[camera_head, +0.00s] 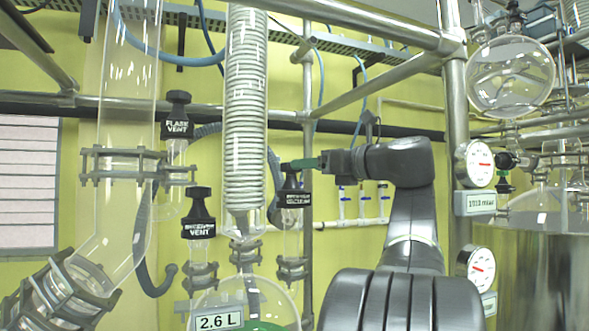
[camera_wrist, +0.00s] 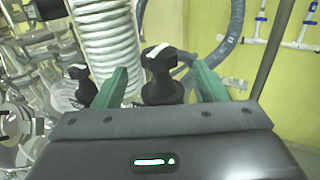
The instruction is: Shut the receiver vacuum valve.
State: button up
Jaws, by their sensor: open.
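The receiver vacuum valve (camera_head: 291,196) has a black knob with a white-lettered label, on a clear glass neck. In the head view it stands right of the coil condenser, its top partly hidden by my green fingers. My gripper (camera_head: 292,165) reaches in from the right at the height of the knob's top. In the wrist view my gripper (camera_wrist: 160,68) is open, with one green finger on each side of the black valve knob (camera_wrist: 160,80). Gaps show between the knob and both fingers. The knob's top bar looks tilted, with a pale patch on it.
The receiver vent knob (camera_head: 198,214) and flask vent knob (camera_head: 177,117) stand to the left. The glass coil condenser (camera_head: 246,110) is close on the left. A steel post (camera_head: 308,150) runs behind the valve. A grey hose (camera_wrist: 225,45) passes behind in the wrist view.

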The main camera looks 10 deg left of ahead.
jog(key=p+x, duration=0.1)
jog(key=x, duration=0.5)
jog(key=shift+w+a, duration=0.2)
jog(key=shift+a, duration=0.2)
jog(key=shift+c, duration=0.3)
jog(key=c, duration=0.9)
